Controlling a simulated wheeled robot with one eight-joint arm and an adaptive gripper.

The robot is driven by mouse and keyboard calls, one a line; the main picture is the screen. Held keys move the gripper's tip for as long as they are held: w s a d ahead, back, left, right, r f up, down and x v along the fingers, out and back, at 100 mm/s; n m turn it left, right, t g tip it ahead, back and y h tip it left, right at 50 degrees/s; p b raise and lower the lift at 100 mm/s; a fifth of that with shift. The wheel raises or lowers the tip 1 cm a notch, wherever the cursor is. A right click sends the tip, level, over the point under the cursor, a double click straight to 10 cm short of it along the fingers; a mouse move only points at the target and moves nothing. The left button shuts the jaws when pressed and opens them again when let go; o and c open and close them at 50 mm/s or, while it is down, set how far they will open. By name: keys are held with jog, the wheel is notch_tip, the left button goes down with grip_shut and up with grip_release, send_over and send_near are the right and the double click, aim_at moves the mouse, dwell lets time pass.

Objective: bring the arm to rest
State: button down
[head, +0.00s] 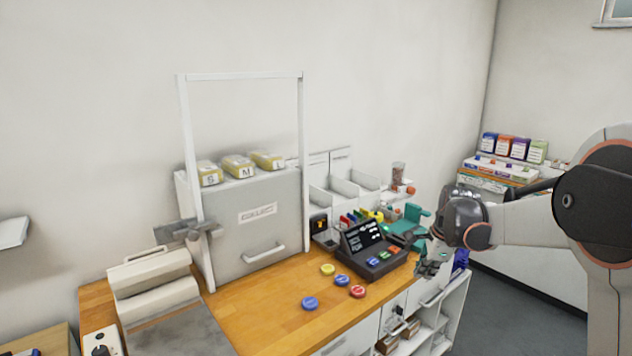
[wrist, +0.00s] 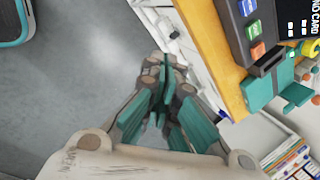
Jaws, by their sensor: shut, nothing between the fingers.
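My gripper (head: 432,262) hangs at the right end of the wooden counter (head: 262,318) in the head view, with my arm reaching in from the right. In the wrist view my gripper (wrist: 162,115) has its teal fingers together, with nothing between them. The grey floor lies below it, and the counter edge is to its right. Part of the gripper is hard to make out in the head view against the shelves behind.
A dark card terminal (head: 372,250) stands near my gripper on the counter. Blue, red and yellow discs (head: 310,303) lie in front of it. A grey cabinet (head: 250,225) holds yellow packs (head: 238,166). Open floor (head: 530,310) is at the right.

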jog(key=s+a+r+n+t, duration=0.1)
jog(key=s+a+r+n, duration=0.2)
jog(key=s+r+n, duration=0.35)
jog(key=s+a+r+n+t, duration=0.1)
jog(key=s+a+r+n, duration=0.2)
jog(key=s, duration=0.7)
jog(key=s+a+f+n+t, duration=0.1)
jog(key=s+f+n, duration=0.1)
jog(key=s+n, duration=0.3)
jog(key=s+a+f+n+b, duration=0.1)
jog(key=s+n, duration=0.4)
jog(key=s, duration=0.9)
jog(key=shift+a+f+t+h, duration=0.4)
jog(key=shift+a+f, duration=0.2)
jog(key=shift+f, duration=0.15)
jog(key=c, duration=2.4)
grip_release()
jog(key=shift+s, duration=0.1)
